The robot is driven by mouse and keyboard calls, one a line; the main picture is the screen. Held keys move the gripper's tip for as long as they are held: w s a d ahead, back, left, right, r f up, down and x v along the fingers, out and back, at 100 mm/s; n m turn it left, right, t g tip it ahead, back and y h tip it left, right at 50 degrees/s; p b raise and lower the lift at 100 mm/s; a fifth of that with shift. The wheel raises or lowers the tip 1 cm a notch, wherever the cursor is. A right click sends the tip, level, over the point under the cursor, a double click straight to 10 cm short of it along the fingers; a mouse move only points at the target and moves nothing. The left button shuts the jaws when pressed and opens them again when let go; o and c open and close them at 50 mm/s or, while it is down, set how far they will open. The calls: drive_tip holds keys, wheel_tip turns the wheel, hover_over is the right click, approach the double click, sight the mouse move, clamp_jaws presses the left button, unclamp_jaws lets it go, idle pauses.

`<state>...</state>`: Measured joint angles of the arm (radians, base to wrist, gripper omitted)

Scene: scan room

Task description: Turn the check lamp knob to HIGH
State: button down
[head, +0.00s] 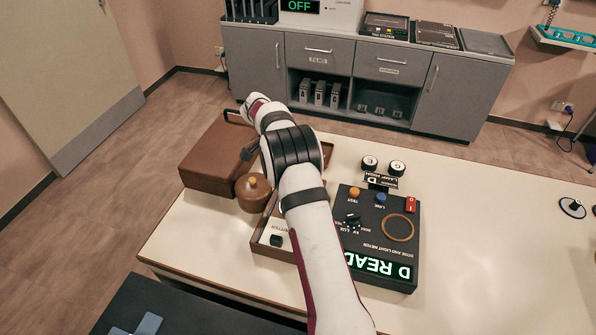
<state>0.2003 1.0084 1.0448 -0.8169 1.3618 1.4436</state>
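A dark dose and light meter (408,250) lies on the table with its lettering upside down to me and a lit green readout at its near edge. It carries a black selector knob (352,218), an orange button, a blue button and a red switch. A small sign (382,183) behind it seems to read LAMP and HIGH; two round white-faced pieces (370,162) stand behind that. I cannot tell which part is the check lamp knob, or its setting. My gripper (249,150) seems to be the small dark part left of my arm's black joint; its fingers are not clear.
A brown case (212,160) and a brown round pot (252,192) stand left of my arm. My forearm partly covers a brown box (268,238) with a black switch. The table's right side (490,240) is mostly clear. Grey cabinets (255,65) stand behind.

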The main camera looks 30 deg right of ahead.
drive_tip(key=shift+a, duration=0.1)
idle(0.3)
drive_tip(key=c, duration=0.8)
unclamp_jaws()
drive_tip(key=v, duration=1.5)
drive_tip(key=shift+a+r, duration=0.15)
drive_tip(key=shift+r, duration=0.2)
drive_tip(key=shift+w, duration=0.1)
